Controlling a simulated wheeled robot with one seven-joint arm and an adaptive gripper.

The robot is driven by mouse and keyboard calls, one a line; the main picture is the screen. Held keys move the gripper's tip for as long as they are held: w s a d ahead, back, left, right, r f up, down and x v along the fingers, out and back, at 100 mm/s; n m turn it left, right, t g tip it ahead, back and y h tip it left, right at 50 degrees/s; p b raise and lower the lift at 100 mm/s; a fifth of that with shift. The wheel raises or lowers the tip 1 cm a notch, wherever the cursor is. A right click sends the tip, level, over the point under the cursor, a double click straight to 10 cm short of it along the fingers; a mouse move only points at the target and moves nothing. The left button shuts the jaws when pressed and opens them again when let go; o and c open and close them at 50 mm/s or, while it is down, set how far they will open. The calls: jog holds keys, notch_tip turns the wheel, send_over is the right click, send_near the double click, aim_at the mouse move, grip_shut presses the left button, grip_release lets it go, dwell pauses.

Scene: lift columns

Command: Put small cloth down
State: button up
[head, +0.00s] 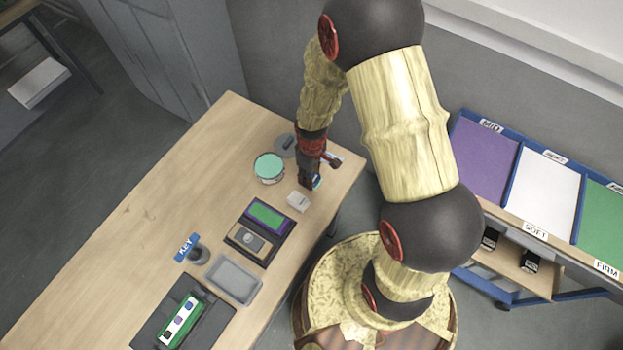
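My gripper (311,183) points down over the right end of the wooden table (150,215). A small light-blue patch (317,182) shows at its fingertips; I cannot tell if it is the small cloth or part of the gripper. The fingers are too small and dark to tell open from shut. A small whitish item (299,201) lies on the table just below the gripper in the picture; it is too small to tell if it is a cloth.
Near the gripper are a round teal-topped container (269,168) and a dark round lid (286,145). The table's left part is clear. A labelled rack (541,192) stands right.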

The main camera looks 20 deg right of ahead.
jog(key=shift+w+d+f, duration=0.1)
jog(key=shift+w+f, duration=0.05)
jog(key=shift+f, duration=1.55)
jog(key=shift+f, duration=0.1)
jog(key=o, duration=0.9)
jog(key=shift+o, duration=0.2)
